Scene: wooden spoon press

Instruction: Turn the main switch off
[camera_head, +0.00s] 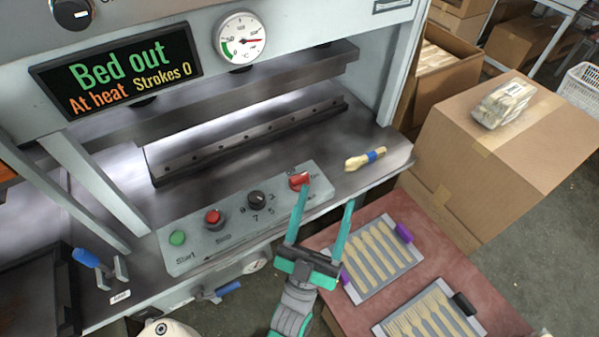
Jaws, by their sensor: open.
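The control panel (218,247) is a grey sloped strip along the front of the press. At its right end is a red switch (299,180), which I take to be the main switch; its label is too small to read fully. My gripper (327,197) has two long teal fingers spread apart and is empty. The left fingertip is at the red switch in the picture and overlaps its lower edge; I cannot tell whether it touches. The right fingertip is to the right of the panel's end.
The panel also bears a green Start button (177,238), a red Stop button (213,217) and a black dial (257,199). A brush (365,159) lies on the bench behind. The display (117,70) reads "Bed out, At heat, Strokes 0". Trays of wooden cutlery (404,270) lie at right.

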